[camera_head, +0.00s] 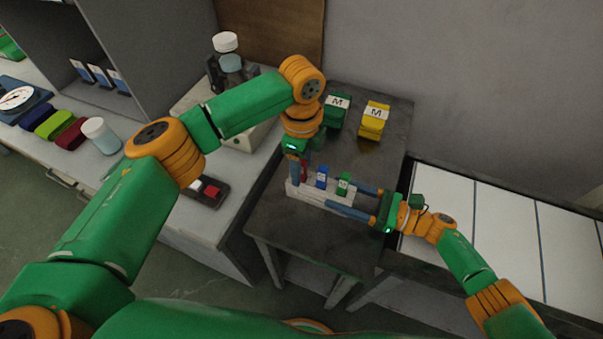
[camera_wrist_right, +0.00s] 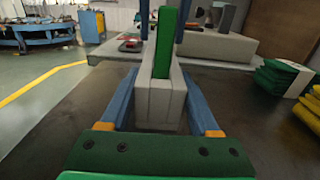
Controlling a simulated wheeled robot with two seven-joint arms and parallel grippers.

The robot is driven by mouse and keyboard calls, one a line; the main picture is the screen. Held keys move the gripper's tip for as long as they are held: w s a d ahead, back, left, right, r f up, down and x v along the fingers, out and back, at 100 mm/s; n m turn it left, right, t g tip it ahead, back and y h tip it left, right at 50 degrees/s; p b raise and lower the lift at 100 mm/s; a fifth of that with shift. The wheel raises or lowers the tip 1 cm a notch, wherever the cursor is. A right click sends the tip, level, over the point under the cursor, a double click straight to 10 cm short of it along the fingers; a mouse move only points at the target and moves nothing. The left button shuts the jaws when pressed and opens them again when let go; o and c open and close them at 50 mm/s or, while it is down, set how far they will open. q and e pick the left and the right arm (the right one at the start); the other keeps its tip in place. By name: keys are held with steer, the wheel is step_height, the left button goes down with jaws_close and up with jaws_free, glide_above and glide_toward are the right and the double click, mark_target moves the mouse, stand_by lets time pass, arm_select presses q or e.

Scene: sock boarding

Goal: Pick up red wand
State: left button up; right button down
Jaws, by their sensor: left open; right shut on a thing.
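The red wand (camera_head: 304,170) stands at the left end of a whitish rack (camera_head: 312,196), mostly hidden by my left gripper. A blue wand (camera_head: 321,178) and a green wand (camera_head: 343,184) stand in the same rack. My left gripper (camera_head: 299,176) is open and points down at the rack's left end, its fingers beside the red wand. My right gripper (camera_head: 345,200) is shut on the rack from the right, a finger along each long side. In the right wrist view the rack (camera_wrist_right: 155,103) sits between the blue fingers, with the green wand (camera_wrist_right: 166,42) upright in front.
The dark table (camera_head: 285,222) carries a green stack (camera_head: 336,112) and a yellow stack (camera_head: 374,122) marked M behind the rack. A side bench at left holds a white-capped bottle (camera_head: 101,135), coloured stacks and a scale (camera_head: 18,98). White panels (camera_head: 500,230) lie at right.

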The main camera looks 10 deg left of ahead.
arm_select(q)
steer(key=shift+f, duration=0.1)
jaws_close()
step_height(320, 180, up, 10)
arm_select(e)
steer(key=shift+c, duration=0.2)
jaws_free()
stand_by(0.4)
arm_select(q)
steer(key=shift+d, duration=0.1)
arm_select(e)
steer(key=v, duration=1.1)
steer(key=shift+d+f, duration=0.1)
steer(key=shift+s+d, duration=0.15)
steer(key=shift+d, duration=0.2)
